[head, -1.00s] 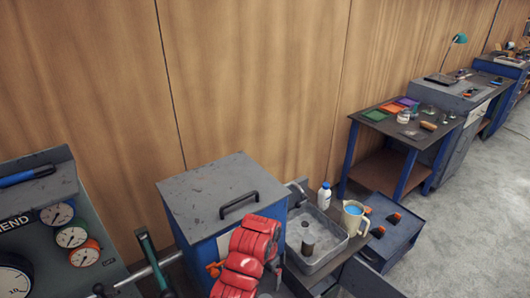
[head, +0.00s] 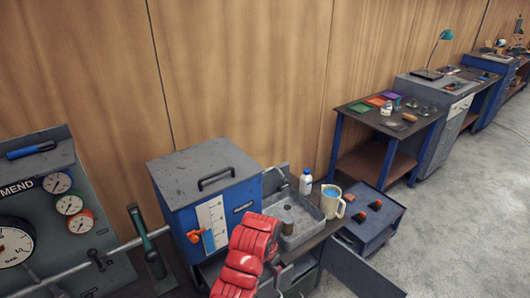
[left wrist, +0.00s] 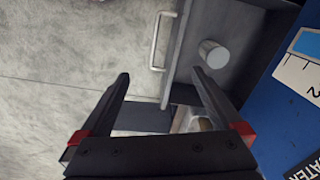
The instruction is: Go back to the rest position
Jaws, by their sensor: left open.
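My left gripper (left wrist: 160,73) shows in the left wrist view with its two dark fingers spread and nothing between the tips. The camera looks down past the fingers at the pale floor, an open grey drawer or compartment (left wrist: 192,75) and a bare metal handle (left wrist: 157,40). A red padded part of my arm fills the lower middle of the head view, in front of the blue tank; the fingers cannot be made out there. My right gripper is in neither view.
A blue tank (head: 180,222) with a grey lid stands by the wall. Right of it are a grey basin (head: 298,228), a white bottle (head: 306,182) and a jug (head: 332,203). A gauge panel (head: 92,185) is at left. Open floor (head: 455,220) lies at right.

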